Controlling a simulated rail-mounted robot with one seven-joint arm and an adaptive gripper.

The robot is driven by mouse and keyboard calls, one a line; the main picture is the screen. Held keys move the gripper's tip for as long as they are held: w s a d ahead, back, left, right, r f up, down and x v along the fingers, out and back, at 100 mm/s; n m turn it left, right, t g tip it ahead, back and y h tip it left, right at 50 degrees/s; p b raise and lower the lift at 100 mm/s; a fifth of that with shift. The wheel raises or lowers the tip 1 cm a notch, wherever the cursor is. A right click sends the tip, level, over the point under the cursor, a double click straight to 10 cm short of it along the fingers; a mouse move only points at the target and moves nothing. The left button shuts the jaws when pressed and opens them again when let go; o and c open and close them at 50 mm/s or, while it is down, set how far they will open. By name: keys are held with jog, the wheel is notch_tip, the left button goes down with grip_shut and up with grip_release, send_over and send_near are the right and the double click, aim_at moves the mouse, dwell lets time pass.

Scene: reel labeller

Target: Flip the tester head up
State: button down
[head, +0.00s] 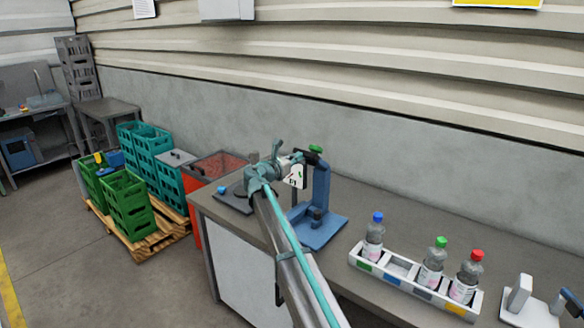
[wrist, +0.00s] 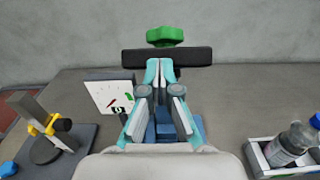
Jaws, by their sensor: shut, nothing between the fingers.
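The tester is a blue stand (head: 321,190) on the bench, with a blue base plate. At its top is a black bar-like head (head: 316,159) with a green knob (head: 315,149). The wrist view shows the black head (wrist: 190,56) crossways, with the green knob (wrist: 165,36) above it. A white dial plate (wrist: 108,95) with a needle is at its left. My gripper (head: 296,158) is at the top of the stand, its fingers shut and empty. In the wrist view, its fingertips (wrist: 159,64) overlap the head's lower edge; I cannot tell whether they touch.
A white rack (head: 412,286) with several capped bottles is on the bench to the right. A dark plate (head: 235,203) with a blue knob lies to the left. Green crates (head: 128,203) stand on a pallet on the floor. A grey wall is close behind the bench.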

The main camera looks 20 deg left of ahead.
jog(key=w+d+r, duration=0.1)
jog(key=w+r, duration=0.1)
jog(key=w, duration=0.1)
jog(key=w+d+r, duration=0.1)
jog(key=w+r, duration=0.2)
jog(key=w+d+r+p, duration=0.1)
jog(key=w+r, duration=0.2)
jog(key=shift+d+r, duration=0.15)
jog(key=shift+w+d+r, duration=0.2)
jog(key=shift+w, duration=0.25)
jog(key=shift+w+d+r, duration=0.2)
jog(key=shift+w, duration=0.25)
jog(key=shift+s+a+f, duration=0.15)
jog(key=shift+s, duration=0.4)
jog(key=v, duration=0.2)
jog(key=shift+s+a+f, duration=0.1)
jog(key=shift+s+f, duration=0.1)
jog(key=shift+s, duration=0.15)
jog(key=s+a+r+b, duration=0.1)
jog(key=s+r+b, duration=0.2)
jog(key=r, duration=0.6)
jog(key=shift+s+a, duration=0.3)
jog(key=shift+s, duration=0.15)
